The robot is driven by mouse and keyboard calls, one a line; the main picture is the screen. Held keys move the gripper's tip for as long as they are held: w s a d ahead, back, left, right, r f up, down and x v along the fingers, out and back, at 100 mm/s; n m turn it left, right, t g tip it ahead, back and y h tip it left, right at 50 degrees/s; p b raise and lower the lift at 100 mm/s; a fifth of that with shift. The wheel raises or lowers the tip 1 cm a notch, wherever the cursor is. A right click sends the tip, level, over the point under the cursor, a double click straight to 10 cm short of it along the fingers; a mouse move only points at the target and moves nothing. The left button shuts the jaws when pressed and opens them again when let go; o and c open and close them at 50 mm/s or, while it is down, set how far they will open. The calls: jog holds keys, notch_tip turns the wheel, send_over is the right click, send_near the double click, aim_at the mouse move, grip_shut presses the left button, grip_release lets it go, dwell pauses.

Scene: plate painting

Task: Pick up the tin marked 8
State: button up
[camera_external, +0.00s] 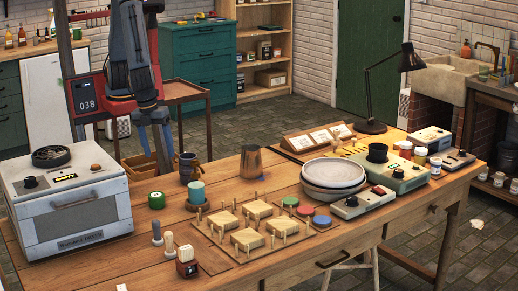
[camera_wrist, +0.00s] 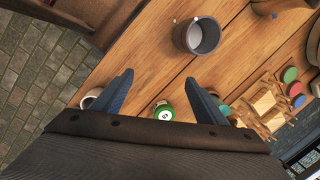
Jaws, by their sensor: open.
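A small green tin (camera_external: 156,200) with a pale mark on its lid stands on the wooden table, right of the white oven. It also shows in the wrist view (camera_wrist: 163,113), low between my fingers, partly hidden by my wrist. Its round white label bears a digit too small to read surely. My gripper (camera_external: 155,138) is open and empty, above and behind the tin in the external view, with nothing between its blue fingers. The fingers also show in the wrist view (camera_wrist: 160,76), spread apart and not touching the tin.
A teal cylinder (camera_external: 196,192), a dark mug (camera_external: 186,168) and a metal pitcher (camera_external: 251,162) stand near the tin. A pegged board (camera_external: 245,232) with wooden blocks lies to the right, beside stamps (camera_external: 170,244) and stacked plates (camera_external: 333,173). The white oven (camera_external: 70,200) stands left.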

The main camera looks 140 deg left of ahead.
aim_at(156, 195)
jog(key=w+d+f+m, duration=0.1)
jog(key=w+d+m, duration=0.2)
jog(key=m, duration=0.2)
jog(key=w+d+f+m+t+y, duration=0.1)
jog(key=w+d+f+m, duration=0.1)
jog(key=w+d+m, duration=0.1)
jog(key=w+d+f+m+t+y, duration=0.1)
jog(key=w+d+f+m, duration=0.1)
jog(key=w+d+m, duration=0.2)
jog(key=shift+w+m, duration=0.2)
jog(key=shift+m, duration=1.3)
jog(key=x, duration=0.6)
jog(key=shift+s+a+f, duration=0.15)
jog(key=shift+a+f, duration=0.2)
jog(key=shift+a, duration=0.1)
